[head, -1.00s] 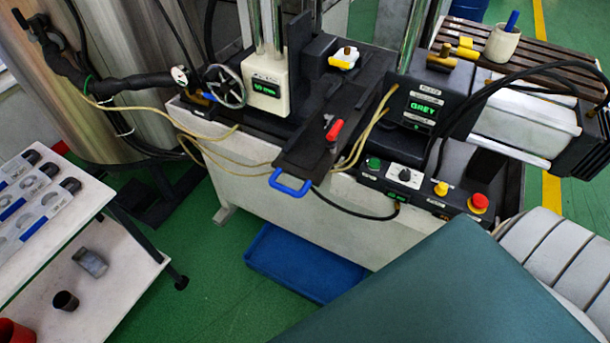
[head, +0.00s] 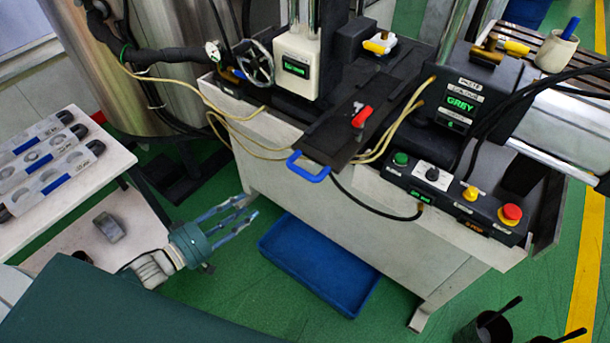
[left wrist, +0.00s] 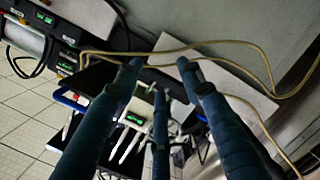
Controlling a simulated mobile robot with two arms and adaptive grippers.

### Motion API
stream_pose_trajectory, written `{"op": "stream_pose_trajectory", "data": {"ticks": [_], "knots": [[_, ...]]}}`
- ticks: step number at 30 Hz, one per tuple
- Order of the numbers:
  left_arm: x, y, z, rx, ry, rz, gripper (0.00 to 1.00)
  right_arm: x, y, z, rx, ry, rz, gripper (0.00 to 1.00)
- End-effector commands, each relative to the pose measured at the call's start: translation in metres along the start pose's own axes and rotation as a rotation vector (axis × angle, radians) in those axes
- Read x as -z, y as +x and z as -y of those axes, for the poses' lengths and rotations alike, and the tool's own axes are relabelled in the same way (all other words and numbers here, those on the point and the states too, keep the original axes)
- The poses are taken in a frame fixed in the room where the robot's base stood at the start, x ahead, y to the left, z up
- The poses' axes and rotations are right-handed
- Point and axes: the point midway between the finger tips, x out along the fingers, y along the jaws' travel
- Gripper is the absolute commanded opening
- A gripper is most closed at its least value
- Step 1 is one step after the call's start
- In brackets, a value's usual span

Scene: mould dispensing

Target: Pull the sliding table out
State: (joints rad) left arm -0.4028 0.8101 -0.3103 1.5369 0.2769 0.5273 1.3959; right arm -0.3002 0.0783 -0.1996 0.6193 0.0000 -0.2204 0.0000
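The sliding table (head: 335,145) is a dark plate on the machine front, with a red-handled lever on top. Its blue handle (head: 308,166) sticks out at the front edge. My left gripper (head: 247,206) has slim blue-grey fingers that are spread and empty. In the head view it shows below and left of the handle, apart from it. In the left wrist view the fingers of my left gripper (left wrist: 159,66) point ahead, and the blue handle (left wrist: 70,99) is to their left. My right gripper is not in view.
A blue tray (head: 282,239) lies on the green floor below the machine. A white shelf (head: 105,157) with moulds stands at the left. Yellowish hoses (head: 226,122) and a black cable hang near the sliding table. A control panel (head: 455,190) is right of it.

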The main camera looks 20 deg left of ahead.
Motion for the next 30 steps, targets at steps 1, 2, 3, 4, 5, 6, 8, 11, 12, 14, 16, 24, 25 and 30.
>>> {"op": "stream_pose_trajectory", "data": {"ticks": [1,2,3,4,5,6,8,11,12,14,16,24,25,30], "knots": [[0.001,0.002,-0.041,-0.109,-0.09,0.039,0.39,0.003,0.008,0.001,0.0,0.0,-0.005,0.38],[0.001,0.001,-0.065,-0.164,-0.149,0.06,0.39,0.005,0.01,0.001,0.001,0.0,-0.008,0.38],[0.001,-0.001,-0.092,-0.226,-0.22,0.092,0.39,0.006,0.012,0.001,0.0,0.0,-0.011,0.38],[0.0,-0.003,-0.109,-0.265,-0.266,0.114,0.39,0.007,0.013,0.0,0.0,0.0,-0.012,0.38],[0.0,-0.005,-0.124,-0.297,-0.308,0.135,0.39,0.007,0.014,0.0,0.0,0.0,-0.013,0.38],[-0.001,-0.008,-0.14,-0.331,-0.352,0.16,0.39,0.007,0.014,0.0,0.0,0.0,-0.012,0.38],[-0.002,-0.01,-0.157,-0.366,-0.401,0.187,0.39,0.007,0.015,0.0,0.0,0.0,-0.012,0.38],[-0.003,-0.008,-0.171,-0.391,-0.436,0.206,0.39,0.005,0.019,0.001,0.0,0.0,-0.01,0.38],[-0.004,-0.004,-0.173,-0.394,-0.441,0.208,0.39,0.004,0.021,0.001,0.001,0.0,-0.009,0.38],[-0.005,0.004,-0.176,-0.396,-0.44,0.207,0.39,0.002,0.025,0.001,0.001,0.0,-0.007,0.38],[-0.006,0.015,-0.181,-0.397,-0.437,0.206,0.39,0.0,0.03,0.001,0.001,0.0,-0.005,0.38],[-0.011,0.061,-0.202,-0.395,-0.436,0.204,0.39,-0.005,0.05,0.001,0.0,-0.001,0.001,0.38],[-0.012,0.065,-0.203,-0.394,-0.435,0.204,0.39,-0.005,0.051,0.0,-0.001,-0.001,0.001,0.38],[-0.014,0.081,-0.211,-0.391,-0.436,0.205,0.39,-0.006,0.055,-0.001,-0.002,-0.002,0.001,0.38]]}}
